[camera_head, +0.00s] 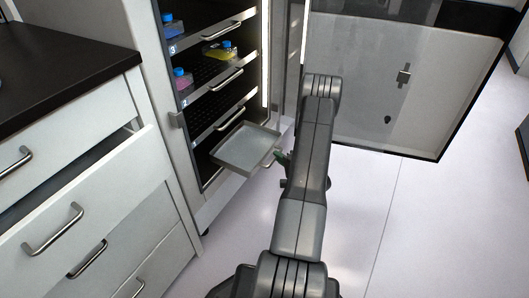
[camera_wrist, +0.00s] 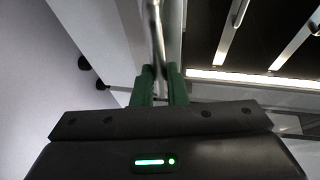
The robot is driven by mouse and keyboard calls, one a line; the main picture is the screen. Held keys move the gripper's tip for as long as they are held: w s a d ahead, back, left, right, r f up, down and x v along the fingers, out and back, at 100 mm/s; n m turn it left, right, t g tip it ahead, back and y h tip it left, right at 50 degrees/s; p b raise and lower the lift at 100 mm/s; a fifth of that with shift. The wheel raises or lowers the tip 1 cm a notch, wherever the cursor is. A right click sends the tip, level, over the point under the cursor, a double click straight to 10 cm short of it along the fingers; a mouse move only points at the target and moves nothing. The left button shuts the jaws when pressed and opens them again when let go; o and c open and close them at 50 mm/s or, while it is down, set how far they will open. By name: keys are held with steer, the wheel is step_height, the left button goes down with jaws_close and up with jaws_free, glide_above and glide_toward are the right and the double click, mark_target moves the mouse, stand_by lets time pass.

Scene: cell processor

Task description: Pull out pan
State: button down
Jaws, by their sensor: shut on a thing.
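The pan (camera_head: 246,147) is a shallow grey tray at the bottom of the open cabinet. It sticks out well past the cabinet front, roughly level. Its handle is at its front right edge, beside my gripper (camera_head: 283,156). In the wrist view my gripper (camera_wrist: 160,75) has its green fingers shut on the pan's metal handle (camera_wrist: 156,35). The pan's inner end is partly hidden by the cabinet frame.
Above the pan, shelves with handles (camera_head: 228,79) hold flasks with blue caps (camera_head: 227,45). The cabinet's glass door (camera_head: 400,85) stands open at right. A drawer (camera_head: 90,205) at left is partly open. The floor (camera_head: 390,220) at front right is clear.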

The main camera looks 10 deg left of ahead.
steer(key=d, duration=0.1)
steer(key=s+d, duration=0.1)
steer(key=d, duration=0.1)
steer(key=s+d, duration=0.1)
steer(key=d, duration=0.1)
steer(key=shift+d, duration=0.2)
steer(key=c, duration=1.7)
jaws_free()
steer(key=shift+w, duration=0.1)
steer(key=p+v, duration=0.3)
steer(key=v, duration=1.1)
steer(key=shift+p, duration=0.3)
steer(key=shift+w+a, duration=0.1)
steer(key=shift+a, duration=0.05)
